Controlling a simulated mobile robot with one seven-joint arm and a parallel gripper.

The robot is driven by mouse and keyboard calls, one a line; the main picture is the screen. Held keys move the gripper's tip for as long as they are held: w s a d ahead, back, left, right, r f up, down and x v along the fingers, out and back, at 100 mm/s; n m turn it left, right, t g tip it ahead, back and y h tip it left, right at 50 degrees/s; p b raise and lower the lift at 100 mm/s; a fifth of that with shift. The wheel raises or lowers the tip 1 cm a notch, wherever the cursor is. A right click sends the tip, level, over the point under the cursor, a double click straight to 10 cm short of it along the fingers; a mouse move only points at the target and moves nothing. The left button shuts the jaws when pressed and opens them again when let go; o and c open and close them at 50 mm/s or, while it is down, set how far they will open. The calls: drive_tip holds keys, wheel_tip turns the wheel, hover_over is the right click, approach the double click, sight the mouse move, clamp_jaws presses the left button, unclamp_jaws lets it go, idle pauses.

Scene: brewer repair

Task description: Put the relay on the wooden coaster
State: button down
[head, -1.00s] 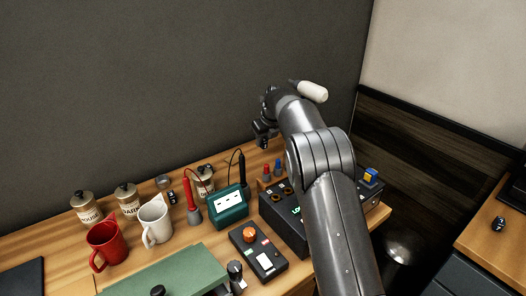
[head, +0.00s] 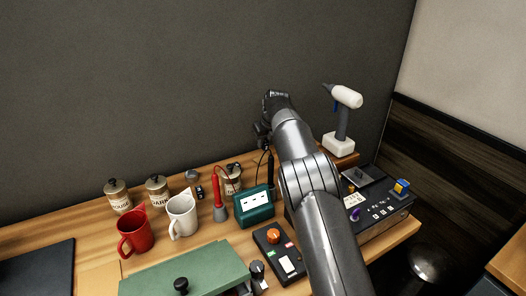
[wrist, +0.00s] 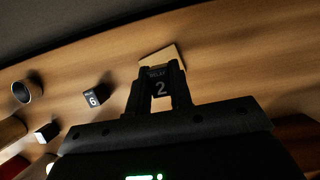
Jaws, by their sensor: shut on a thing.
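In the wrist view my gripper (wrist: 160,72) is shut on a dark block, the relay (wrist: 161,88), marked "RELAY" and "2". A pale square, which looks like the wooden coaster (wrist: 165,54), lies on the wooden bench just past the fingertips. The gripper and relay hide part of it, and I cannot tell the height between relay and coaster. In the head view my gripper (head: 262,132) is at the back of the bench, partly hidden by my arm. The held relay and the coaster cannot be made out there.
Another dark block marked "6" (wrist: 96,97) and a small round cup (wrist: 27,89) stand left of the gripper.

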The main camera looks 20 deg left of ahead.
drive_tip(key=shift+a+f, duration=0.35)
drive_tip(key=shift+f, duration=1.8)
drive_tip(key=shift+f, duration=0.1)
drive_tip(key=c, duration=1.3)
unclamp_jaws()
